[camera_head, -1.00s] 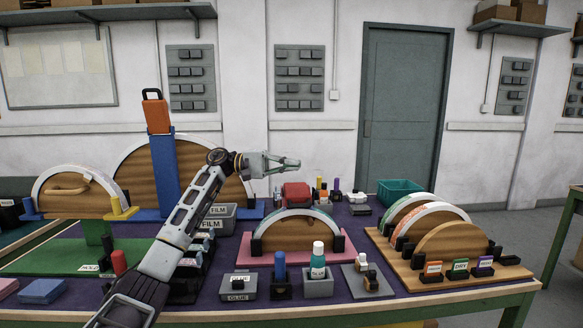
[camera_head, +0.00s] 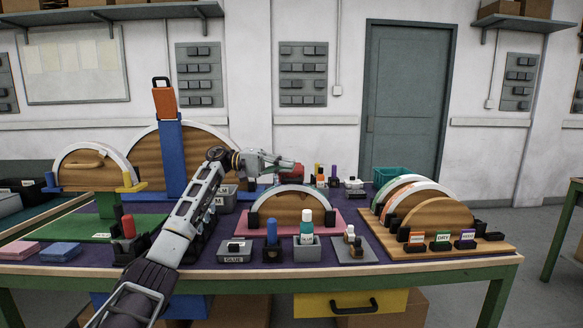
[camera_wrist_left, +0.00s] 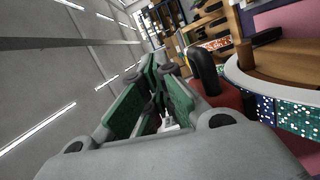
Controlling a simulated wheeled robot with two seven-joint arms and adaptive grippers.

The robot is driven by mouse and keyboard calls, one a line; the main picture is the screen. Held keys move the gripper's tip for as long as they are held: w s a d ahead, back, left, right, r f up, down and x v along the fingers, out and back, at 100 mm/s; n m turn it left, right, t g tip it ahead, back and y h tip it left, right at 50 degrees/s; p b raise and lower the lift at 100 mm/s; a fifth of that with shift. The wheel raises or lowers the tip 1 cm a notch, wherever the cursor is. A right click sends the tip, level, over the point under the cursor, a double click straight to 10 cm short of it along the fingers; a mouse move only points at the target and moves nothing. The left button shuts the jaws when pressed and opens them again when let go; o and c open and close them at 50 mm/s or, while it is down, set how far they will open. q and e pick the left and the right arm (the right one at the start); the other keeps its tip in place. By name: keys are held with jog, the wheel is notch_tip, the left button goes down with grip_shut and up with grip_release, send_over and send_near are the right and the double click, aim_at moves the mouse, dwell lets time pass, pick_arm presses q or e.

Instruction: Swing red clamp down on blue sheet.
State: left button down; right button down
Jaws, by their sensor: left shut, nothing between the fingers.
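The red clamp (camera_head: 288,175) stands above the middle wooden arch (camera_head: 285,208) on the pink base and is partly hidden by my left gripper (camera_head: 293,166). In the left wrist view, the clamp's red body (camera_wrist_left: 232,102) and black handle (camera_wrist_left: 203,72) are close to the right of my gripper (camera_wrist_left: 158,82). The gripper is shut and empty, its green pads facing each other. Whether the gripper touches the clamp cannot be told. My right gripper is out of view.
A tall blue post with an orange clamp (camera_head: 165,102) rises left of my arm. Small bottles and holders, including a teal bottle (camera_head: 306,225), stand before the middle arch. More arches on a wooden base (camera_head: 455,248) stand at right. A teal basket (camera_head: 388,177) is behind.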

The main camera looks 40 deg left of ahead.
pick_arm(q)
jog(key=shift+s+f+m+b, duration=0.15)
jog(key=shift+f+m+b, duration=0.25)
jog(key=shift+f, duration=0.15)
jog(key=shift+d, duration=0.1)
jog(key=shift+r, duration=0.1)
